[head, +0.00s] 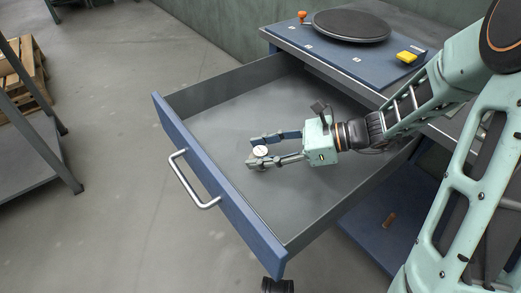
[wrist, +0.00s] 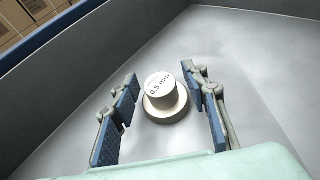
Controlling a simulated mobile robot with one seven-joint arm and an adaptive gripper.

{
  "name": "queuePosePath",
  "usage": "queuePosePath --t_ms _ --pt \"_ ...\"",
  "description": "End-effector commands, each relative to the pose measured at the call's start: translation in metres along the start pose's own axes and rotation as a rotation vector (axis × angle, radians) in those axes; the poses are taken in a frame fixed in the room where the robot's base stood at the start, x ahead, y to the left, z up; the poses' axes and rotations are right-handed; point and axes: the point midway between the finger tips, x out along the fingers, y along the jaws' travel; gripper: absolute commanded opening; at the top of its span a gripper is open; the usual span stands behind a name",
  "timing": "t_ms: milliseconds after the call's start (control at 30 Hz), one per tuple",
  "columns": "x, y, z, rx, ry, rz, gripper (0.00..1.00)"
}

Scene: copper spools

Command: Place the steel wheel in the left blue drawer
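The blue-fronted drawer (head: 232,185) is pulled out, with a grey floor and a metal bar handle. My gripper (head: 255,152) is inside the drawer, low over its floor. The steel wheel (head: 260,150) is a small pale spool between my fingers. In the wrist view the wheel (wrist: 165,98) has a round top marked "0.5 mm" and a wider flange below. It looks upright on the drawer floor. My two blue-padded fingers stand apart on either side of it, with a visible gap on the left and a narrower one on the right.
The drawer walls surround my gripper, and the floor around the wheel is bare. A pallet (head: 22,75) and rack stand at left.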

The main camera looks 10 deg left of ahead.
Motion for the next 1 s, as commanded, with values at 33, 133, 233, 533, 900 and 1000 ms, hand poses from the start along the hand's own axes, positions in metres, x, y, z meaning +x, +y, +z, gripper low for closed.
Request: queuePosePath --t_ms 33,133,233,533,900,1000 --pt "0.000 0.000 0.000 0.000 0.000 0.000 0.41" --pt "0.000 0.000 0.000 0.000 0.000 0.000 0.41" --pt "-0.001 0.000 0.003 -0.001 0.000 0.000 0.41" --pt "-0.052 -0.002 0.007 0.001 0.001 -0.006 0.41" --pt "-0.114 -0.001 0.004 0.000 0.000 -0.001 0.41" --pt "-0.120 0.000 0.004 0.000 -0.001 -0.001 0.41"
